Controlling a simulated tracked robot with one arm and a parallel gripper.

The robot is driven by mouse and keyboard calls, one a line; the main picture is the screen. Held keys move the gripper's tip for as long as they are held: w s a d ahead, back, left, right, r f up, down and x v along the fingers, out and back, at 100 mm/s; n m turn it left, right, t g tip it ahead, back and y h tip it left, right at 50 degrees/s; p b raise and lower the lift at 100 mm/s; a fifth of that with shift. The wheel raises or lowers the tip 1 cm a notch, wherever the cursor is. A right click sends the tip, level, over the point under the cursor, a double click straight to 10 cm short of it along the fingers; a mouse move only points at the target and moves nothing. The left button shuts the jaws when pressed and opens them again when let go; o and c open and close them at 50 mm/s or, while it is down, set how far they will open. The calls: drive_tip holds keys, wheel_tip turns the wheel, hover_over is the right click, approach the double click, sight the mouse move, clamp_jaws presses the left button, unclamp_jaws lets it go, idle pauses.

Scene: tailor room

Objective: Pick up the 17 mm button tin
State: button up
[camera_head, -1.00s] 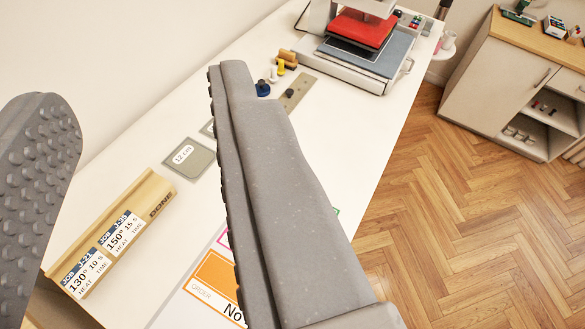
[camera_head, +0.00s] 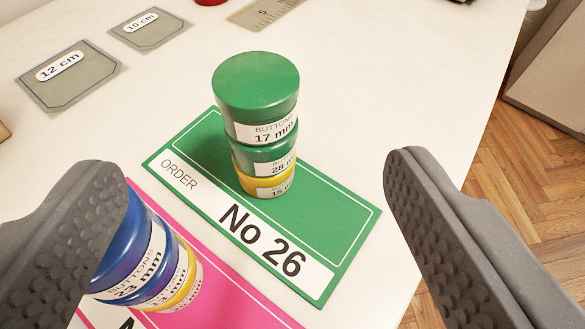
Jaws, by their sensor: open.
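The 17 mm button tin (camera_head: 256,90) is round and green with a white label. It is the top tin of an upright stack on the green order card No 26 (camera_head: 335,225). Under it are the green 28 mm tin (camera_head: 266,154) and a yellow tin (camera_head: 266,184), whose label seems to read 15 mm. My gripper (camera_head: 245,200) is open and empty. Its left finger is at the lower left and its right finger at the right, with the stack between them in the picture but farther off. Neither finger appears to touch the stack.
A second stack, with the blue 23 mm tin (camera_head: 125,250) on top, stands on a pink card (camera_head: 230,308), partly hidden behind my left finger. Pocket templates marked 12 cm (camera_head: 70,75) and 10 cm (camera_head: 148,28) lie at upper left. Bare table surrounds the green card's far side.

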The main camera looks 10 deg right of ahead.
sight(256, 96)
drive_tip(key=x, duration=0.6)
drive_tip(key=b+x, duration=0.1)
drive_tip(key=x, duration=0.1)
drive_tip(key=shift+w+f, duration=0.25)
drive_tip(key=shift+f, duration=0.25)
drive_tip(key=shift+a+f+b+x, duration=0.15)
drive_tip(key=shift+b+x, duration=0.1)
drive_tip(key=shift+x, duration=1.05)
drive_tip(key=shift+a+f+b+x, duration=0.1)
drive_tip(key=shift+b+x, duration=0.15)
drive_tip(key=shift+x, duration=1.05)
drive_tip(key=shift+s, duration=0.1)
drive_tip(key=c, duration=1.1)
